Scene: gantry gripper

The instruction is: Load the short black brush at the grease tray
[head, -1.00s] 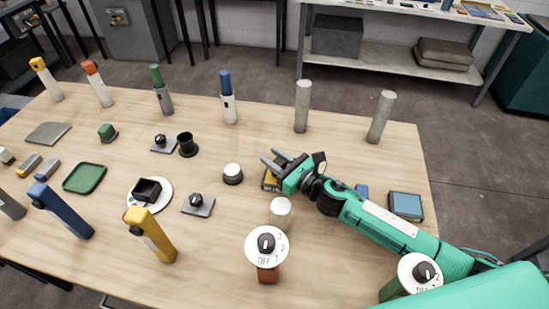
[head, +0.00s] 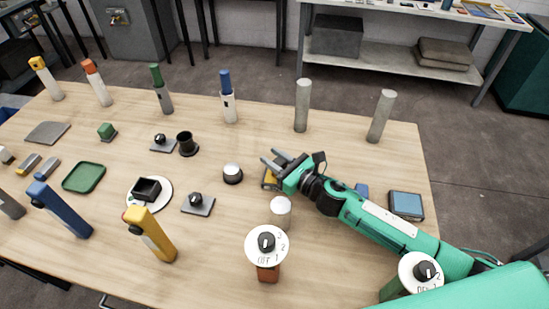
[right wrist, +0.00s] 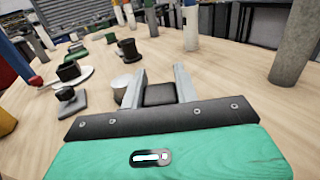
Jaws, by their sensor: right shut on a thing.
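My right gripper (head: 284,160) is low over the middle of the table, its two fingers pointing to the far left. It is shut on a dark block (right wrist: 160,95), which sits between the fingers in the right wrist view. I cannot tell from its shape whether this is the short black brush. A yellow and dark piece (head: 269,180) shows just beside the gripper in the head view. A green shallow tray (head: 84,177) lies at the left. A small black open tray (head: 147,189) sits on a white disc. I cannot tell which is the grease tray. My left gripper is not in view.
A black cup (head: 187,143), a white-topped knob (head: 232,173) and grey plates with black knobs (head: 198,204) stand left of the gripper. Grey posts (head: 302,105) stand behind it. A dial marked OFF (head: 267,245) stands in front. Blue (head: 60,210) and yellow (head: 150,234) handles stand front left.

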